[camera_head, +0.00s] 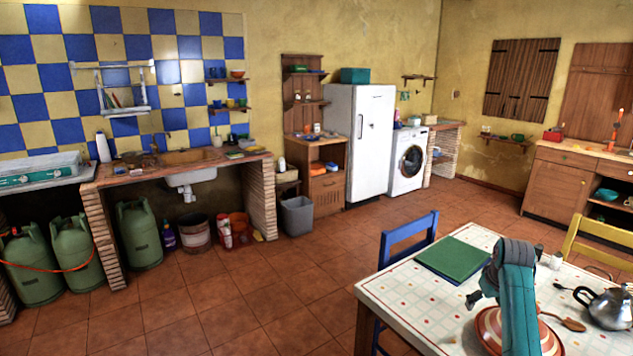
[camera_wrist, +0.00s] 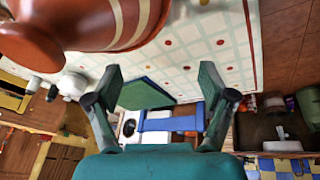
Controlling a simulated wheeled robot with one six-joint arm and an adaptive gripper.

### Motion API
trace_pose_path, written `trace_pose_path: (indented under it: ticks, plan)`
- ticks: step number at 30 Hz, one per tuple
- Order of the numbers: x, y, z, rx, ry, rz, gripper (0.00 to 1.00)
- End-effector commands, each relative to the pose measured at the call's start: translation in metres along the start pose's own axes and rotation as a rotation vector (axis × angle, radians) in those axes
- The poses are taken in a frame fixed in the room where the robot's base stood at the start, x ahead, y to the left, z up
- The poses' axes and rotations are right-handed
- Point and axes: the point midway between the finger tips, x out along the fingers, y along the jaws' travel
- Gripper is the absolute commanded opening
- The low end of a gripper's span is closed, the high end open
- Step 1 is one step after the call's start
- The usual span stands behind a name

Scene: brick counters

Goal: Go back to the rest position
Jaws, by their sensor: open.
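My gripper (camera_wrist: 162,72) is open in the wrist view, its two dark teal fingers spread wide with nothing between them. It is over the table with the checked, dotted cloth (camera_head: 400,298). In the head view my teal arm rises at the front right of the table, and the fingers are hard to make out. A red-and-white striped dish (camera_head: 487,325) is partly hidden behind my arm. A striped terracotta vessel (camera_wrist: 95,25) looms large at the top left of the wrist view, close to the camera. A green book (camera_head: 453,258) lies flat on the cloth.
A metal kettle (camera_head: 607,308) and a wooden spoon (camera_head: 565,320) lie right of my arm. A blue chair (camera_head: 408,238) and a yellow chair (camera_head: 598,242) stand at the table. The tiled floor (camera_head: 250,300) to the left is clear.

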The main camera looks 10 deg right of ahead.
Motion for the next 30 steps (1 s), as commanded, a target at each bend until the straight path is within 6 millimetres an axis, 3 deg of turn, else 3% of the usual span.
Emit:
trace_pose_path:
  ticks: [1, 6, 13, 22, 30]
  plan:
    - [0.018, -0.025, 0.006, -0.041, 0.028, 0.006, 0.82]
    - [0.06, -0.092, 0.024, -0.16, 0.14, 0.039, 0.82]
    - [0.1, -0.165, 0.071, -0.254, 0.268, 0.065, 0.82]
    - [0.126, -0.231, 0.155, -0.282, 0.393, 0.07, 0.82]
    - [0.121, -0.28, 0.243, -0.294, 0.512, 0.061, 0.82]
